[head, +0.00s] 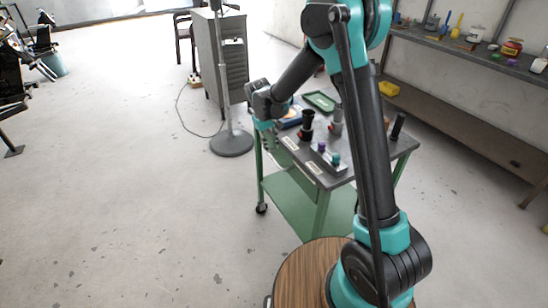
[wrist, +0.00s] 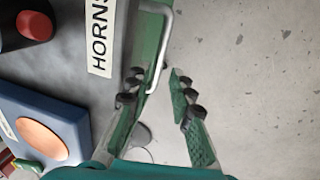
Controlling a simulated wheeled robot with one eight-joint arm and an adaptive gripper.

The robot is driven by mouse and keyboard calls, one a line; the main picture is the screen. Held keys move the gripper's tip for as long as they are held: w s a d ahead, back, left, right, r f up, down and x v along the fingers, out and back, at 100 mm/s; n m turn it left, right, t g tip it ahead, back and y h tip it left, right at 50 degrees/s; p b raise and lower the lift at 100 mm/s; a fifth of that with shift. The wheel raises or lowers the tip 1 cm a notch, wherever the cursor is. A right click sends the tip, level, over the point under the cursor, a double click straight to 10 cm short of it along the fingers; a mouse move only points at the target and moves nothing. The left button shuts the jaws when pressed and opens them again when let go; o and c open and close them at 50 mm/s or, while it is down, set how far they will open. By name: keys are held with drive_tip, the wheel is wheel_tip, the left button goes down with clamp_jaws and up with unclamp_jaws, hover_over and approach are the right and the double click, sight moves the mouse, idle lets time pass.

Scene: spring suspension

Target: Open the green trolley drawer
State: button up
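The green trolley (head: 285,200) stands beyond my base in the head view, with a dark grey top. In the wrist view its green drawer front (wrist: 152,35) carries a silver bar handle (wrist: 164,48). My gripper (wrist: 160,95) is open, with one green padded finger on each side of the handle's lower end. The left finger is close to the trolley's edge; I cannot tell whether either finger touches the handle. In the head view my gripper (head: 268,138) is at the trolley's left side. The handle is too small to make out there, and I see no gap at the drawer.
A label reading HORNS (wrist: 98,38) is on the trolley top, beside a blue block (wrist: 45,125). Bottles and a green tray (head: 320,101) stand on the top. A stand with a round base (head: 231,143) is behind.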

sight(275, 160)
drive_tip(key=f, duration=0.4)
drive_tip(key=d+f, duration=0.1)
drive_tip(key=f, duration=0.2)
drive_tip(key=shift+w+d, duration=0.1)
drive_tip(key=shift+w, duration=0.25)
drive_tip(key=shift+c, duration=0.3)
clamp_jaws()
